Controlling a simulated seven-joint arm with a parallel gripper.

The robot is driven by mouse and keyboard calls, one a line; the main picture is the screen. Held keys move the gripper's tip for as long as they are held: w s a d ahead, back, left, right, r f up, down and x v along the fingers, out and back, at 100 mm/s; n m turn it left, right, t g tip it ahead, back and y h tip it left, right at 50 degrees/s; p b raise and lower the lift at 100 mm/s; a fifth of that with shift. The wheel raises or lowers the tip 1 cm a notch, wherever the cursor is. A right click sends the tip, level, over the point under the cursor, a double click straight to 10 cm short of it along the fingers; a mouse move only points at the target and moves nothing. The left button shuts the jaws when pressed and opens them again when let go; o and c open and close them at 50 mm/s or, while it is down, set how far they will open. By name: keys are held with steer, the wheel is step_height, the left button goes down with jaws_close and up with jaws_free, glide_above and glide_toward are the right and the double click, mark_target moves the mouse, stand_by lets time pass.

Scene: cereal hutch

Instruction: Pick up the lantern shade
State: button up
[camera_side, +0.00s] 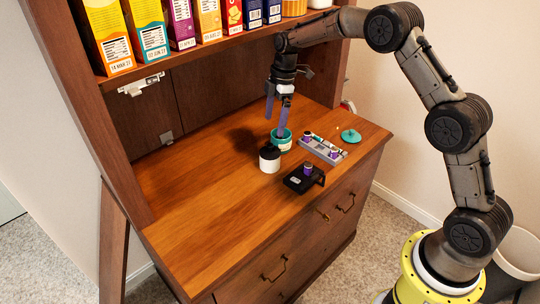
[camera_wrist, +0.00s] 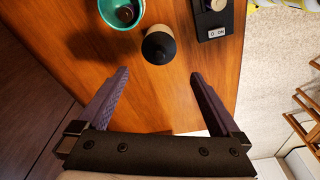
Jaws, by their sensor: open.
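A small pale cylinder with a black domed top, which looks like the lantern shade (camera_side: 269,161), stands upright on the wooden counter. In the wrist view the lantern shade (camera_wrist: 158,47) is just beyond my fingertips, roughly centred between them. My gripper (camera_side: 276,120) points down above the counter, by the teal cup behind the shade. Its purple fingers are apart and empty in the wrist view (camera_wrist: 160,74). A black base (camera_side: 303,181) with an ON label and a purple-sided knob-like piece stands to the right of the shade.
A teal cup (camera_side: 284,146) with something dark inside stands close behind the shade. A grey tray (camera_side: 322,149) with small purple pieces and a teal lid (camera_side: 350,135) lie to the right. Cereal boxes (camera_side: 146,35) line the shelf above. The counter's left front is clear.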

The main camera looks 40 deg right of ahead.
mark_target(269, 151)
steer(key=f, duration=0.4)
steer(key=a+f, duration=0.1)
steer(key=f, duration=0.4)
steer(key=w+f, duration=0.1)
steer(key=f, duration=0.3)
steer(key=shift+a+f, duration=0.35)
steer(key=c, duration=1.2)
steer(key=shift+o, duration=0.2)
steer(key=shift+r, duration=0.1)
